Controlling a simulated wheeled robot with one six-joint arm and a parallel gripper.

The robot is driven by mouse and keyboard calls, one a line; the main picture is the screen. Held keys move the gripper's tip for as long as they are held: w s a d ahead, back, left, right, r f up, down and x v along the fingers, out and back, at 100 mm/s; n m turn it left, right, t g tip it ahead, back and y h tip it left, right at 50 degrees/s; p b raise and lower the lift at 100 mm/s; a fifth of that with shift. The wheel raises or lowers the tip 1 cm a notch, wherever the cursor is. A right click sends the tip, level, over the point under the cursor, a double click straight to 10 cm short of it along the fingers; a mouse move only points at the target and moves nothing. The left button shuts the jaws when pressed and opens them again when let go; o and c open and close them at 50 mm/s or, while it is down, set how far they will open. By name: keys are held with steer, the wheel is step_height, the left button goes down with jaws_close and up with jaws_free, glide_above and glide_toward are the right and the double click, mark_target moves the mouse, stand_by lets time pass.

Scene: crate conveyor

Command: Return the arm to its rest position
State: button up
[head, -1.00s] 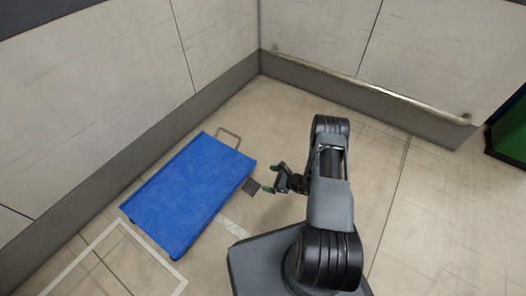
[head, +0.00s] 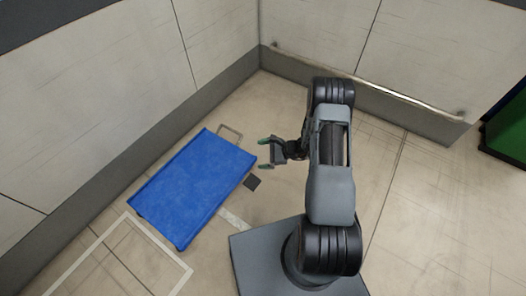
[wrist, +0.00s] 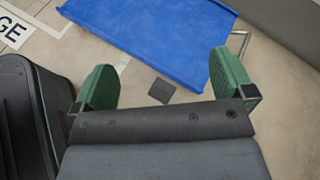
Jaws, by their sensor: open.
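My arm is bent and raised above my base in the head view. My gripper (head: 263,154) is at its left side, near the right end of the blue platform. In the wrist view the two green-padded fingers of my gripper (wrist: 165,82) stand wide apart with nothing between them. Beyond them are bare floor, a small dark square and the blue platform.
A flat blue platform (head: 195,188) with a metal handle lies on the floor at left, empty on top. A small dark square (head: 252,182) lies beside it. White lines mark the floor. Walls with a rail (head: 370,82) close off the back; a dark green-sided container (head: 508,128) stands at right.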

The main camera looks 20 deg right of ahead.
steer(key=shift+r, duration=0.4)
stand_by(0.3)
